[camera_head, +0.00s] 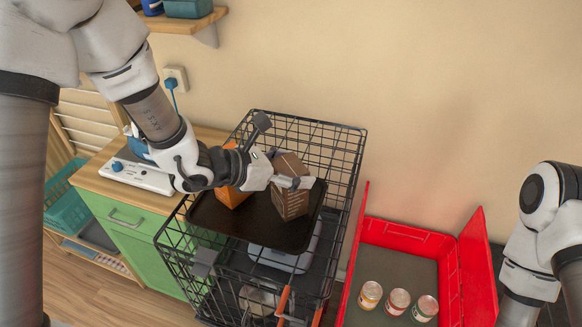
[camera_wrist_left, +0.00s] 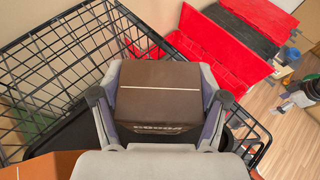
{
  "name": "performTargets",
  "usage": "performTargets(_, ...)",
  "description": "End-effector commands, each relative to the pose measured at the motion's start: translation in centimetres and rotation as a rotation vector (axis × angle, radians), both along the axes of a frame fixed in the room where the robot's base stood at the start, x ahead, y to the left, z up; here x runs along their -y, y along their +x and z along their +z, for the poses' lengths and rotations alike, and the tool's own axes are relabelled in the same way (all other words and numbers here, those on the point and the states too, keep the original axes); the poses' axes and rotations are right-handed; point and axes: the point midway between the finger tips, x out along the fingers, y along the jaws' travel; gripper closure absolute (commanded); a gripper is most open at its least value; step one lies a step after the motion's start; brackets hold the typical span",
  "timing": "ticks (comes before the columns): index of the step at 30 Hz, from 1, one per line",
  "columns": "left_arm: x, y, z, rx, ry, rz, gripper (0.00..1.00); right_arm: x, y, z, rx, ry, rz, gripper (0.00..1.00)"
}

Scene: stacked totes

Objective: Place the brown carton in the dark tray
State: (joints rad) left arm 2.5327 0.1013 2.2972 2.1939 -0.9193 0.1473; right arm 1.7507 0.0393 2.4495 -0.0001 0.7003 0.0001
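The brown carton (camera_head: 290,203) stands upright at the right part of the dark tray (camera_head: 258,224), within the black wire basket. I cannot tell whether its base touches the tray. My left gripper (camera_head: 290,182) is at the carton's upper part, with its fingers on two opposite sides. In the left wrist view the carton (camera_wrist_left: 158,98) fills the space between the finger pads, which press against its sides. The dark tray (camera_wrist_left: 75,135) shows behind the fingers there. My right arm is at the right edge of the head view; its gripper is out of view.
An orange carton (camera_head: 231,194) stands in the tray left of the brown one. The wire basket's rim (camera_head: 310,121) surrounds the tray. A red crate (camera_head: 478,265) with three cans stands to the right. A green cabinet (camera_head: 140,240) stands left.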

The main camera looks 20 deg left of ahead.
Motion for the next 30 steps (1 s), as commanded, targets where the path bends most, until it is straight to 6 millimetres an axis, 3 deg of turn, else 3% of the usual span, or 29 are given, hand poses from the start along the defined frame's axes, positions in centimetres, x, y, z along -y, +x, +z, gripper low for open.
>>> performTargets(1, 0.0, -0.2, -0.3, -0.009, 0.002, -0.001, 0.13, 0.0, 0.0, 0.0, -0.001, 0.0, -0.001, 0.18)
performTargets(2, 0.0, -0.2, -0.3, -0.009, 0.002, -0.001, 0.02, 0.0, -0.1, 0.0, -0.001, 0.0, -0.001, 0.18)
performTargets(3, 0.0, -0.2, -0.3, -0.008, 0.002, -0.001, 0.0, 0.0, -0.1, 0.0, -0.002, 0.0, -0.001, 0.18)
performTargets(14, -0.2, -0.3, -0.1, -0.006, 0.0, 0.0, 0.0, 0.0, -0.1, -0.2, -0.001, 0.0, -0.001, 0.18)
performTargets(30, -6.6, -6.4, 4.4, -0.001, -0.008, 0.002, 0.0, 0.0, -0.1, -2.4, -0.001, 0.0, -0.001, 0.18)
